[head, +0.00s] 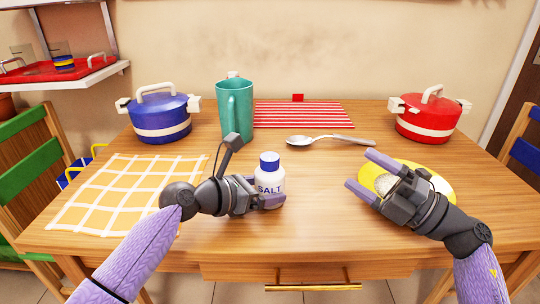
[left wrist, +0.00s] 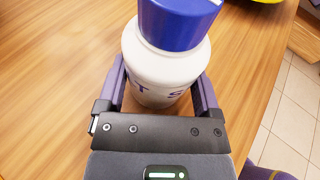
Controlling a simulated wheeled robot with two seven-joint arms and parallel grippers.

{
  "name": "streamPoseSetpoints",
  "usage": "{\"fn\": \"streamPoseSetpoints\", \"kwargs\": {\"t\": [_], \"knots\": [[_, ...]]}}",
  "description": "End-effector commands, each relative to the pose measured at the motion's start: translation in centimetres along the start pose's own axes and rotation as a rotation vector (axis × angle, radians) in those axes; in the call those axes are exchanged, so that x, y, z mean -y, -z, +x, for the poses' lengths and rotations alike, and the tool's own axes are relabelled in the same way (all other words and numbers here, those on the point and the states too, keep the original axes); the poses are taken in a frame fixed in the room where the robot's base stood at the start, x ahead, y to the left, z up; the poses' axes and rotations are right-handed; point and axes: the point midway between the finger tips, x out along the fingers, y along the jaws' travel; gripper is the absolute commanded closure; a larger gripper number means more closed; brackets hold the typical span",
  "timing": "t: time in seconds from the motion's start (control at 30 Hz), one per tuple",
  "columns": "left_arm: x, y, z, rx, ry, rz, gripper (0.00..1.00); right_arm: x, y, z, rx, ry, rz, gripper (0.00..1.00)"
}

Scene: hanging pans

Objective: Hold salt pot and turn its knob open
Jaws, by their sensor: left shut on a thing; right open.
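The salt pot (head: 268,185) is a white bottle with a blue knob (head: 269,162) on top and "SALT" lettering. It stands upright on the wooden table (head: 300,240). My left gripper (head: 270,195) is shut on its body from the left. The left wrist view shows the white body (left wrist: 160,70) between the two fingers (left wrist: 160,88), with the blue knob (left wrist: 178,22) above them. My right gripper (head: 362,175) is open and to the right of the pot, apart from it, over a yellow plate. Whether the knob is open cannot be told.
A yellow plate (head: 438,184) lies partly under my right gripper. A spoon (head: 325,140), a teal pitcher (head: 234,105), a blue pan (head: 161,115) and a red pan (head: 429,115) stand behind. A checked cloth (head: 110,205) lies at left. The table between the pot and my right gripper is clear.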

Motion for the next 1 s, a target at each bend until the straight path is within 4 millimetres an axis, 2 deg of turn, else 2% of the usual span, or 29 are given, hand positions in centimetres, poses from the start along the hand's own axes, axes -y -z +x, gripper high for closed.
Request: {"fn": "streamPoseSetpoints", "kwargs": {"t": [0.03,0.1,0.2,0.3,0.37,0.43,0.5,0.63,0.77,1.0], "knots": [[0.0,0.1,0.0,-0.002,0.001,0.0,0.78,0.0,3.4,4.2,-0.173,0.096,-0.021,0.13],[0.0,0.1,0.0,-0.002,0.001,0.0,0.78,1.2,8.9,8.9,-0.4,0.322,-0.071,0.13],[0.0,0.1,0.0,-0.003,0.001,0.0,0.78,3.6,14.7,12.0,-0.572,0.712,-0.233,0.13],[0.0,0.1,0.0,-0.003,0.0,-0.001,0.78,5.5,16.6,12.7,-0.517,1.093,-0.487,0.13],[0.0,0.1,0.0,-0.003,0.0,-0.001,0.78,5.6,16.1,12.6,-0.385,1.265,-0.659,0.13],[0.0,0.1,0.0,-0.003,0.001,-0.001,0.78,4.9,14.9,12.6,-0.182,1.384,-0.848,0.13],[0.0,0.1,0.0,-0.003,0.001,-0.001,0.78,3.5,13.6,12.7,0.024,1.425,-1.004,0.13],[0.0,0.1,0.0,-0.003,0.001,-0.001,0.78,1.1,12.3,12.8,0.291,1.399,-1.179,0.13],[0.0,0.1,0.0,-0.003,0.001,-0.001,0.78,0.6,11.3,12.9,0.385,1.374,-1.229,0.13],[0.0,0.1,0.0,-0.003,0.001,-0.001,0.78,3.7,6.4,14.4,0.389,1.378,-1.229,0.13]]}}
